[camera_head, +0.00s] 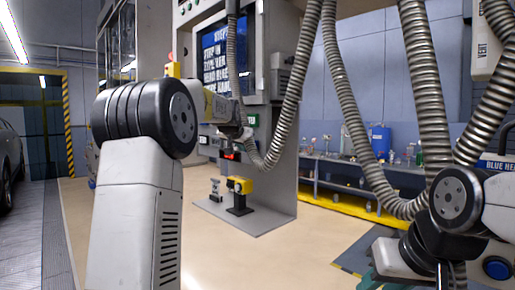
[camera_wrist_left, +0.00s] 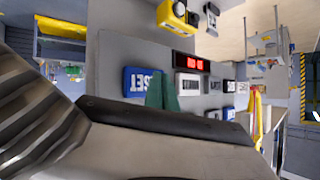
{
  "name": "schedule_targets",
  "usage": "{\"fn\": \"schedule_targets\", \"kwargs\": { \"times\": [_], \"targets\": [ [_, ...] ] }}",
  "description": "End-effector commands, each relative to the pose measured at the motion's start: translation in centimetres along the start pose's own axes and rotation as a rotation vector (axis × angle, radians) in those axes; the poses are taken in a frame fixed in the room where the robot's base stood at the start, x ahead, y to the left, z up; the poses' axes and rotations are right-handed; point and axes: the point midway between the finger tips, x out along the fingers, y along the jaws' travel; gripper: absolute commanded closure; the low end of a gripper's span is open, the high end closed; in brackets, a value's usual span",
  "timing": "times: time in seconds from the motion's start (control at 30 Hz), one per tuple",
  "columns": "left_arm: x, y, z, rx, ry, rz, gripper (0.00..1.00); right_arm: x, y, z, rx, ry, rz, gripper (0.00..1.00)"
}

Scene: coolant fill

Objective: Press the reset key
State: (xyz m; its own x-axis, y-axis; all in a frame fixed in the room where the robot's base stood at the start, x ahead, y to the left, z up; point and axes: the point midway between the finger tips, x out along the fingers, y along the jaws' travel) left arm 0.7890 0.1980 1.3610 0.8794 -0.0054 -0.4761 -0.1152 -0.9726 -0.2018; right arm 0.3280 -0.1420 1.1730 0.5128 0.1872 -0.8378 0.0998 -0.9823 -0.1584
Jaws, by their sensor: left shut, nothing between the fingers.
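The reset key is a blue block with white lettering, upside down in the left wrist view (camera_wrist_left: 143,82), on a grey panel. My left gripper (camera_wrist_left: 163,76) has dark green fingers that are shut and empty. Its tips overlap the right edge of the key in that view; I cannot tell whether they touch it. In the head view my left arm reaches to the grey machine, and its fingers and the key are hard to make out there.
Beside the key are a white labelled block (camera_wrist_left: 188,84), a red lit display (camera_wrist_left: 190,62) and more labelled blocks. A blue screen (camera_head: 215,60) is on the machine above. A yellow device (camera_head: 240,185) stands low on the machine's base. Metal hoses hang in front.

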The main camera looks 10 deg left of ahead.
Motion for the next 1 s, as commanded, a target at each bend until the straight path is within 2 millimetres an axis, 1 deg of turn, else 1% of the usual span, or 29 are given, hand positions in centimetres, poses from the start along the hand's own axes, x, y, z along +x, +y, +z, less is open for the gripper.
{"fn": "schedule_targets", "kwargs": {
  "times": [0.23, 1.0],
  "targets": [
    [0.49, 0.39, -0.43, 0.001, 0.0, 0.0, 1.0, 0.0, 0.0, 0.0, 0.0, 0.0, 0.0, 0.66],
    [0.88, 0.66, -0.61, 0.0, -0.001, 0.0, 1.0, 0.0, 0.0, 0.0, 0.0, 0.0, 0.0, 0.66]
  ]
}}
